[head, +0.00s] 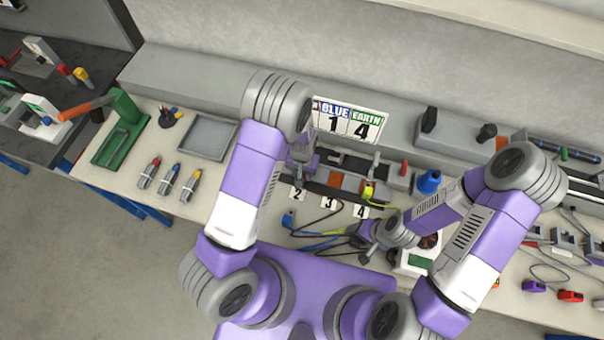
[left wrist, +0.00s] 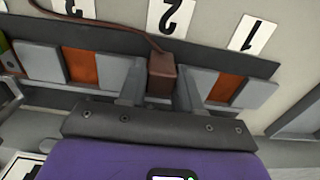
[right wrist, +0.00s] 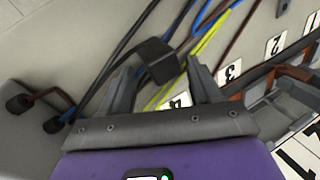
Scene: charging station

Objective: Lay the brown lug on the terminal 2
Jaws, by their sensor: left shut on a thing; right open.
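The brown lug (left wrist: 162,75) sits between the fingers of my left gripper (left wrist: 158,88), which is shut on it; a brown cable (left wrist: 110,20) runs from it. The lug is at the row of terminals, level with the number 2 label (left wrist: 172,15). Terminal 2 itself is hidden by the lug and fingers, so I cannot tell whether they touch. Orange terminals show on either side, by label 1 (left wrist: 247,33) and label 3 (left wrist: 72,8). In the head view the left gripper (head: 302,165) is over the block. My right gripper (right wrist: 160,85) is open, with a black lug (right wrist: 157,58) between or beyond its fingers.
A sign reading BLUE 1, EARTH 4 (head: 348,122) stands behind the block. A yellow-green lug (head: 368,193) is at terminal 4. A blue lug (head: 288,219) and loose cables lie in front. A grey tray (head: 207,139) and screwdrivers (head: 170,178) are to the left.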

